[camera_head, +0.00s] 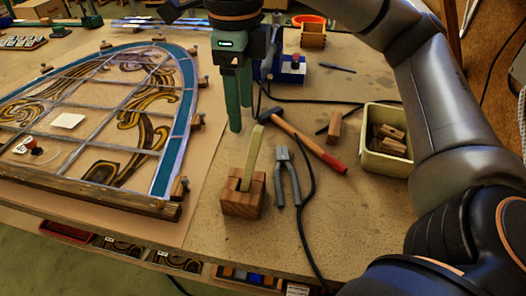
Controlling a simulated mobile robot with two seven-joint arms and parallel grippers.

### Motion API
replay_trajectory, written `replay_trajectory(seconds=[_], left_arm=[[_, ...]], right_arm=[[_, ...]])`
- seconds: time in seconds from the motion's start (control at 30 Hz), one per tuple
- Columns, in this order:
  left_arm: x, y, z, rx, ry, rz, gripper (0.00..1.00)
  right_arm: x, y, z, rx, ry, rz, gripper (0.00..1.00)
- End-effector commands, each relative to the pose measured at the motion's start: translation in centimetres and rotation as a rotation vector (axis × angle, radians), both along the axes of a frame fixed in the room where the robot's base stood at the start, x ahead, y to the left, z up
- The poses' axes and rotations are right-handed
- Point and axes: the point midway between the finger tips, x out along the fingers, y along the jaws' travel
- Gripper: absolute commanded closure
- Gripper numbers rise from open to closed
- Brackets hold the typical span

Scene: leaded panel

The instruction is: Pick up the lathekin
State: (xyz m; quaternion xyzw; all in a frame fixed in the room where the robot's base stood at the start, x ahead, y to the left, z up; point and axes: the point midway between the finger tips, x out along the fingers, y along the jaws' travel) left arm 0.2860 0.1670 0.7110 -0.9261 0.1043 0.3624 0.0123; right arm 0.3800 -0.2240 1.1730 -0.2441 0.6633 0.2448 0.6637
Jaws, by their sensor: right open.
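The lathekin, a pale yellow-green flat stick (252,154), stands slightly tilted in a slot of a wooden block (241,204) near the front middle of the bench. My right gripper (241,117) points down with its two green fingers open. It is empty and appears above and a little behind the lathekin's top end, apart from it. The lathekin's lower end is hidden in the block. I do not make out my left gripper.
Pliers (288,176) and a red-handled hammer (300,139) lie right of the block, with a black cable nearby. A cream bin (373,163) holds wooden blocks. The leaded panel (181,125) fills the left. Bare bench lies front right.

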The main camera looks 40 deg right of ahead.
Motion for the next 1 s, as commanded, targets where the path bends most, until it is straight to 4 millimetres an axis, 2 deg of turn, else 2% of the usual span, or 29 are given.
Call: replay_trajectory(seconds=[0.07,0.2,0.4,0.67,0.9,1.0], left_arm=[[0.0,0.0,-0.2,0.000,0.000,0.000,0.16],[0.0,0.0,-0.8,0.001,0.000,0.000,0.16],[0.0,0.1,-0.5,0.002,0.001,0.000,0.16],[0.0,0.1,-0.3,0.002,0.001,0.000,0.16],[0.0,0.1,0.2,0.001,0.000,0.000,0.16],[0.0,0.1,0.3,0.001,0.000,0.000,0.16]], right_arm=[[0.0,0.0,-0.5,-0.001,0.002,0.000,0.35],[-0.1,-0.1,-2.9,-0.001,0.006,0.000,0.35],[-0.1,-0.1,-6.0,-0.002,0.002,-0.001,0.35],[-0.2,-0.2,-8.0,-0.001,0.003,-0.001,0.35],[-0.4,-0.6,-11.5,0.000,0.004,0.000,0.35],[-0.4,-0.6,-12.3,-0.001,0.001,-0.001,0.35]])
